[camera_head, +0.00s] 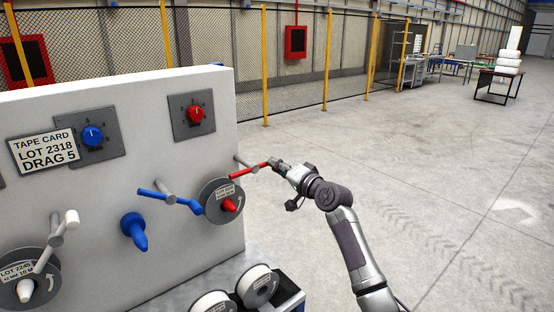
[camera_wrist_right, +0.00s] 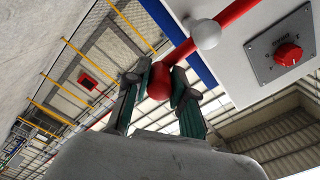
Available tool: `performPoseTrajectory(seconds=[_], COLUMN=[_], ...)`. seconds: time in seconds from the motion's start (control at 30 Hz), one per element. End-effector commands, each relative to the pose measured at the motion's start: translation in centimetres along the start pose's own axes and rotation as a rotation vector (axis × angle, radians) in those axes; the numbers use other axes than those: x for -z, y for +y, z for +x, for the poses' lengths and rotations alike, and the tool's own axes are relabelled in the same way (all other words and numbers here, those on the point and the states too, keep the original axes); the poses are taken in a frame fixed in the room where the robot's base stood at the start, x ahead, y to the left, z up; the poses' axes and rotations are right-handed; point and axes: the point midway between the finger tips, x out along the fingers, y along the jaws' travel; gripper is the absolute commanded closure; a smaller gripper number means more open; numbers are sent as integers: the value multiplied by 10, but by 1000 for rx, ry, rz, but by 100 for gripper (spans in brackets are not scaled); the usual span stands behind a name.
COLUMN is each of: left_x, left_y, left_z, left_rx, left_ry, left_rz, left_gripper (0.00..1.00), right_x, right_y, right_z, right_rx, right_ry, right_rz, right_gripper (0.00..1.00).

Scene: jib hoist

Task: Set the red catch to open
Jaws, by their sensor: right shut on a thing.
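The red catch (camera_head: 248,171) is a thin red lever on a grey post at the panel's right edge. It slants slightly up to the right, its left end just above the reel with the red cone (camera_head: 229,205). My right gripper (camera_head: 277,165) is shut on its outer end. In the right wrist view, the fingers (camera_wrist_right: 166,82) close around the red knob of the catch (camera_wrist_right: 238,10), and the pale round post end (camera_wrist_right: 206,34) shows beside the rod. My left gripper is not in view.
The white panel (camera_head: 110,190) also carries a blue catch (camera_head: 165,195), a blue cone (camera_head: 133,230), a white catch (camera_head: 55,235), a red dial (camera_head: 195,114) and a blue dial (camera_head: 93,136). Loose spools (camera_head: 258,286) sit below.

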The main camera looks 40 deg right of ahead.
Motion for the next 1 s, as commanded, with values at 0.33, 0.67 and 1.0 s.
performPoseTrajectory(seconds=[0.33, 0.67, 1.0], left_x=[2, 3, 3], left_y=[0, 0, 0], left_z=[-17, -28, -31], left_rx=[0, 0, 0], left_ry=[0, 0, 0], left_rz=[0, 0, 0], left_gripper=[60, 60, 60], right_x=[-13, -23, -28], right_y=[13, 20, 23], right_z=[0, 0, 0], right_rx=[-1, -1, 0], right_ry=[-1, -1, 0], right_rz=[321, 536, 627], right_gripper=[100, 100, 100])
